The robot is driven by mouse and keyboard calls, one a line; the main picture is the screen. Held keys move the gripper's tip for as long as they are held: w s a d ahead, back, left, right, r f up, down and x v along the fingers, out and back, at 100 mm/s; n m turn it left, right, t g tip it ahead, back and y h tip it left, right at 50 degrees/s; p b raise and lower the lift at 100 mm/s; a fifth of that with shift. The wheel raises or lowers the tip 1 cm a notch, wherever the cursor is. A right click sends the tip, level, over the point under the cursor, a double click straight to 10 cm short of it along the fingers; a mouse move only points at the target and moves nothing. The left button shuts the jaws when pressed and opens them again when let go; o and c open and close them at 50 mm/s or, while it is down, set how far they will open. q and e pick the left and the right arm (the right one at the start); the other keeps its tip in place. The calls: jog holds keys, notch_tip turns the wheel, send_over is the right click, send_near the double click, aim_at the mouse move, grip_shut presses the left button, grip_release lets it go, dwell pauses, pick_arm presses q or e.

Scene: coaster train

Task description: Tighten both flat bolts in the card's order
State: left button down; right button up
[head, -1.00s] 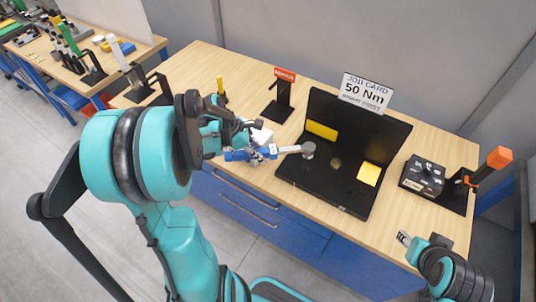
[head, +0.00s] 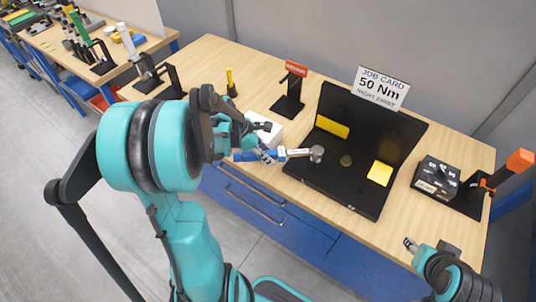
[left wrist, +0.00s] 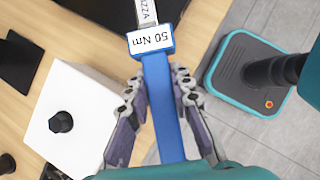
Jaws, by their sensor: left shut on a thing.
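My left gripper (head: 262,155) is shut on the blue handle of a torque wrench (head: 245,156). In the left wrist view the fingers (left wrist: 155,110) flank the handle (left wrist: 160,90), whose label reads 50 Nm. The wrench's round head (head: 316,153) is over the left part of the black fixture (head: 335,185); any bolt under it is hidden, and contact cannot be told. A round bolt-like disc (head: 346,160) shows right of the head. The job card (head: 382,88) reads 50 Nm, RIGHT FIRST. My right gripper (head: 411,244) is small at the lower right; its opening is unclear.
Yellow patches (head: 379,173) and (head: 332,126) mark the fixture. A white box (head: 264,128) stands close behind the left gripper. A black box (head: 436,178) and an orange-topped stand (head: 520,160) are at the right. A red-signed stand (head: 290,100) is behind.

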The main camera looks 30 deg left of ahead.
pick_arm(q)
jog(key=shift+f, duration=0.2)
jog(key=shift+f+b, duration=0.35)
jog(key=shift+b, duration=0.2)
jog(key=shift+f+b, duration=1.15)
jog(key=shift+f, duration=0.05)
dwell(1.8)
jog(key=shift+w+a+m+h, duration=0.3)
jog(key=shift+w+a+m, duration=0.35)
jog(key=shift+w+m, duration=0.25)
dwell(0.9)
jog(key=shift+r+g, duration=0.1)
jog(key=shift+g, duration=0.2)
jog(key=shift+w+r+p, duration=0.1)
jog(key=shift+r+p, duration=1.35)
jog(key=shift+r, duration=0.75)
